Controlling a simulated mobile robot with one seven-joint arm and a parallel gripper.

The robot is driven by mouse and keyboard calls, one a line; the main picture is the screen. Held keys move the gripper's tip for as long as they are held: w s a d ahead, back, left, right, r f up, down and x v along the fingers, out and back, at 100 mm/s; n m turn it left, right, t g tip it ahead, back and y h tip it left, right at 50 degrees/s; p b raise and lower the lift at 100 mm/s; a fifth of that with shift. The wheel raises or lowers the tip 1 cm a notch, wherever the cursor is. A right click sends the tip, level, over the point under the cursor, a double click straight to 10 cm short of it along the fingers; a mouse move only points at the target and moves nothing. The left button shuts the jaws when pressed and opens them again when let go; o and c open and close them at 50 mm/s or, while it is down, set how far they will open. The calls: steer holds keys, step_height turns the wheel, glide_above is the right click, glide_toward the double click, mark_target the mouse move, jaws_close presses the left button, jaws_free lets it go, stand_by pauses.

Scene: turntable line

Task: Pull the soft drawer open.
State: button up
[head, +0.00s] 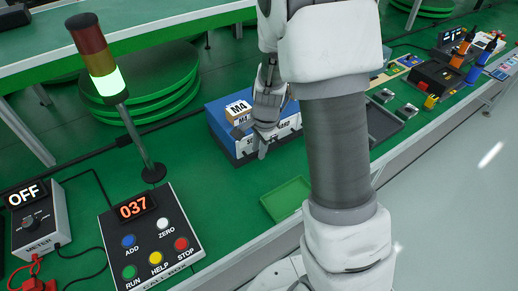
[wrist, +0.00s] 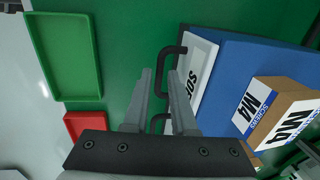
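The blue drawer cabinet (head: 214,116) stands on the green bench. It shows from above in the wrist view (wrist: 240,62). The white drawer front (wrist: 203,58) reads "SOF", the rest hidden by a finger. A black bar handle (wrist: 162,60) stands out from that front. My gripper (wrist: 160,74) is open, its two fingers apart. In the wrist view its fingertips appear on either side of the handle bar; whether they touch it I cannot tell. In the head view my gripper (head: 263,153) is at the cabinet's front and covers part of the labels. The drawer looks shut.
A cardboard box marked M4 (wrist: 270,105) sits on the cabinet. A green tray (head: 286,199) and a red bin (wrist: 84,125) are near the front. A call box (head: 152,236), a signal light (head: 95,58) and a meter (head: 40,222) stand left.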

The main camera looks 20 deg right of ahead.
jaws_close()
stand_by(1.4)
